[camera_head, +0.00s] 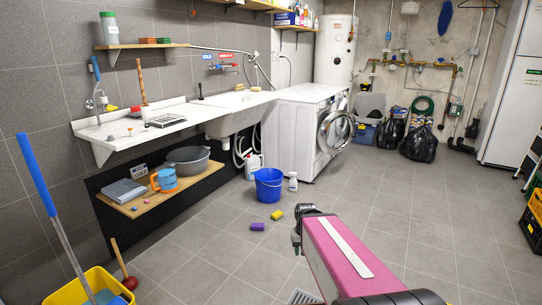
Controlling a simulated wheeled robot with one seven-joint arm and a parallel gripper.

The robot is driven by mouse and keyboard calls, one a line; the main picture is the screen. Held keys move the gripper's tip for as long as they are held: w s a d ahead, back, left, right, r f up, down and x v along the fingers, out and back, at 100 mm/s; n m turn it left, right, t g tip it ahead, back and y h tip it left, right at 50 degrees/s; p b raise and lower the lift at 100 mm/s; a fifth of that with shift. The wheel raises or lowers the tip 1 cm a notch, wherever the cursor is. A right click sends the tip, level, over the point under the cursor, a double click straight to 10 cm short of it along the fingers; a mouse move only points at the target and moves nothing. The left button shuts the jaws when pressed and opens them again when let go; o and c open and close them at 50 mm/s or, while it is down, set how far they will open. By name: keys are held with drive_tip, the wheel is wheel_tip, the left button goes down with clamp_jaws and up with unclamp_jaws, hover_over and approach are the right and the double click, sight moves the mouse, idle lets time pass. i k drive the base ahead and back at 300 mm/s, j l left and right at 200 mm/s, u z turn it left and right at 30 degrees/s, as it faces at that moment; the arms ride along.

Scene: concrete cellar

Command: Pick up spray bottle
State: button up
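A small white bottle (293,181), which looks like the spray bottle, stands upright on the tiled floor just right of the blue bucket (269,185). It is too small to make out its nozzle clearly. My pink arm reaches forward from the lower right. The dark end of the arm, where my gripper (298,234) seems to be, is nearer to me than the bottle and appears apart from it. My fingers cannot be made out, and nothing held shows.
A purple sponge (257,226) and a yellow-green sponge (277,215) lie on the floor. A white jug (253,166) stands behind the bucket. The washing machine (295,138) has its door open. A yellow mop bucket (75,289) is at lower left.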

sight(293, 182)
drive_tip(key=i+l+z, duration=0.35)
drive_tip(key=i, duration=0.2)
drive_tip(key=i+l+z, duration=0.35)
drive_tip(key=i, duration=0.2)
drive_tip(key=i+z, duration=0.35)
drive_tip(key=i, duration=0.2)
drive_tip(key=i+l+u, duration=0.1)
drive_tip(key=i+u, duration=0.35)
drive_tip(key=i+l+u, duration=0.45)
drive_tip(key=i, duration=0.15)
drive_tip(key=i+l+u, duration=1.15)
drive_tip(key=l+u, duration=0.25)
drive_tip(key=l, duration=0.3)
